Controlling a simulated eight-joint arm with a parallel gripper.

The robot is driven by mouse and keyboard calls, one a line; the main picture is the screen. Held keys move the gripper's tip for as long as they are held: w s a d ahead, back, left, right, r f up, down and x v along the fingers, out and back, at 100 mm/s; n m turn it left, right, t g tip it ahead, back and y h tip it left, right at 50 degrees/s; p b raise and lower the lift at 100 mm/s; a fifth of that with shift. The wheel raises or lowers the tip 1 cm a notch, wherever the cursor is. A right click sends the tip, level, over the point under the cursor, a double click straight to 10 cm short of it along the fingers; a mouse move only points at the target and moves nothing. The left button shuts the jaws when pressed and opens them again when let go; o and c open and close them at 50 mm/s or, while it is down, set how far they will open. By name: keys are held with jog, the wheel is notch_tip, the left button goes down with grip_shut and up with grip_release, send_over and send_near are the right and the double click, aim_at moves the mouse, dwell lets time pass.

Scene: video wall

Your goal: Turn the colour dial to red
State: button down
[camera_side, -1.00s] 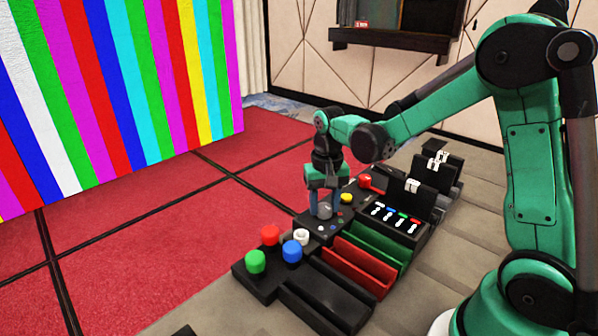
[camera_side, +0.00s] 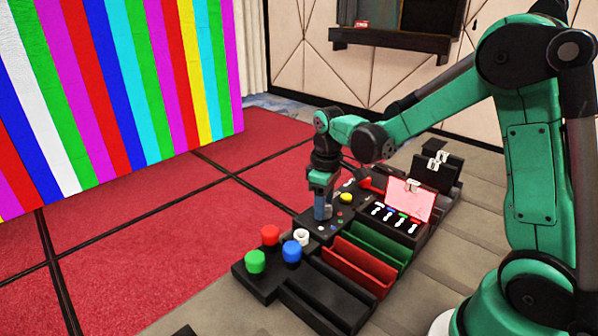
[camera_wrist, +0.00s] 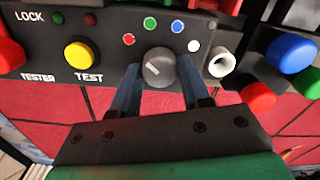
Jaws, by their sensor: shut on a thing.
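The grey colour dial (camera_wrist: 159,67) sits between my two blue fingers in the wrist view. Its short white mark slants toward the upper left, roughly toward the red dot (camera_wrist: 129,39). A green dot (camera_wrist: 150,23), a blue dot (camera_wrist: 178,26) and a white dot (camera_wrist: 194,46) also lie in the arc around it. My gripper (camera_wrist: 160,80) is shut on the dial. In the side view my gripper (camera_side: 323,208) points down at the black panel and its fingers mostly hide the dial.
A small panel (camera_side: 409,200) behind the sliders glows pinkish red. A yellow TEST button (camera_wrist: 79,54) is left of the dial; a white ring (camera_wrist: 221,63) and red, green and blue knobs (camera_wrist: 291,53) are right. Red and green trays (camera_side: 357,268) lie nearby. The striped video wall (camera_side: 110,90) stands behind.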

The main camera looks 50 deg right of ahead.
jog(key=shift+n, duration=0.8)
jog(key=shift+c, duration=2.1)
grip_release()
jog(key=shift+r, duration=0.1)
jog(key=shift+r, duration=2.75)
